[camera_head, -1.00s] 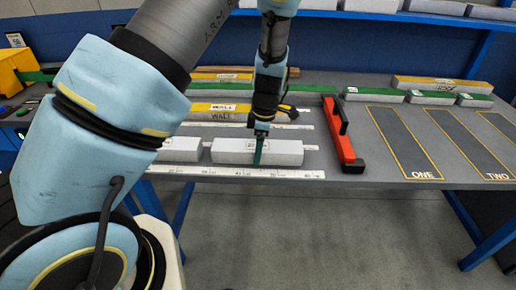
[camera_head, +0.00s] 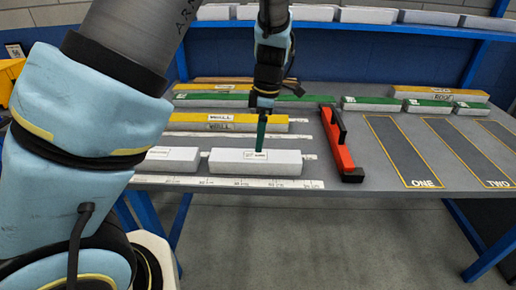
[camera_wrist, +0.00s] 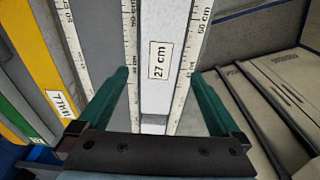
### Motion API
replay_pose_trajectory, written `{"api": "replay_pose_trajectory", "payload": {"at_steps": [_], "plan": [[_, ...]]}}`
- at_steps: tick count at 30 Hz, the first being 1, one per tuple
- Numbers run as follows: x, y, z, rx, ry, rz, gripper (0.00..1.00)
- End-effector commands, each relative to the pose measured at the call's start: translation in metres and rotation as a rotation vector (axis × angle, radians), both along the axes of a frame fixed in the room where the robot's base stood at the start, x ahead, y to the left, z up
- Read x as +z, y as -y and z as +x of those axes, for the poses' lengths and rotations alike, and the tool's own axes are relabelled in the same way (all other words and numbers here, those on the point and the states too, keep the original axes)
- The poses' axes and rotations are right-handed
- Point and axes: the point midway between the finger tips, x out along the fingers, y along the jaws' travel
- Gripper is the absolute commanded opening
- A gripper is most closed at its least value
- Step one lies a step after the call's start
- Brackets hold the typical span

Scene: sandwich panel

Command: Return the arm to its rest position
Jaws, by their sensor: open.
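My gripper (camera_head: 260,150) points down with its green fingers over the back edge of a white block (camera_head: 285,168), on the table. In the wrist view my gripper (camera_wrist: 159,75) has its two fingers spread apart. A white block with a "27 cm" label (camera_wrist: 160,88) lies between and beyond them, and nothing is held. My arm's pale blue links fill the left side of the head view and hide the table's left end.
A red tool with a black handle (camera_head: 343,150) lies right of the white block. Yellow blocks (camera_head: 230,118) and green-topped blocks (camera_head: 370,104) lie behind. The marked panels ONE (camera_head: 400,150) and TWO (camera_head: 465,150) are bare. A blue shelf (camera_head: 400,29) runs along the back.

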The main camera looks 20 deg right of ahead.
Motion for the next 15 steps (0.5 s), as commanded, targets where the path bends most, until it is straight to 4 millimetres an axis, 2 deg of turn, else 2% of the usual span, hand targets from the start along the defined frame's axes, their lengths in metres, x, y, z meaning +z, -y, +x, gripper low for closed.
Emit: {"api": "replay_pose_trajectory", "payload": {"at_steps": [3, 10, 13, 15], "plan": [[0.010, 0.001, -0.001, -0.001, 0.001, 0.000, 1.00], [0.016, -0.003, 0.001, -0.006, -0.004, -0.002, 1.00], [0.018, -0.021, 0.007, -0.046, -0.019, -0.010, 1.00], [0.021, -0.043, 0.014, -0.103, -0.035, -0.021, 1.00]]}}
